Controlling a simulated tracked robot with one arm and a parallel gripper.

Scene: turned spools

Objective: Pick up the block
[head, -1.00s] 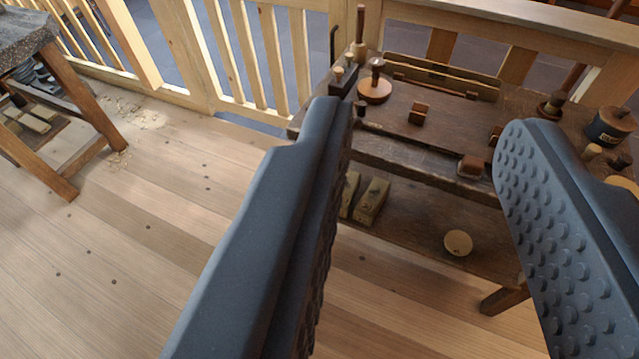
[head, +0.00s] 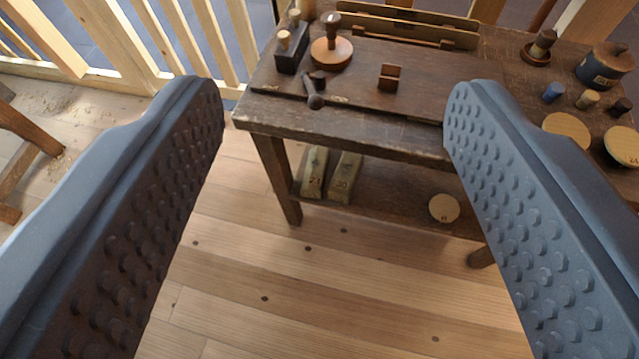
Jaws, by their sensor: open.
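A small brown wooden block (head: 389,77) with a notched or slotted shape sits on the dark workbench top (head: 400,50), near its front. It is the likeliest match for the block, though other block-like pieces are in view. My gripper (head: 338,95) is open and empty, its two studded grey fingers wide apart at left and right. The small block appears between the fingertips in the picture, with the bench still beyond them. The right finger covers part of the bench's front edge.
A dark holder with pegs (head: 292,50) and a round-based knobbed tool (head: 331,45) stand left of the block. A dark-handled piece (head: 314,92) lies nearer. Pots and discs (head: 566,130) crowd the right. Two long pale blocks (head: 345,177) lie on the lower shelf.

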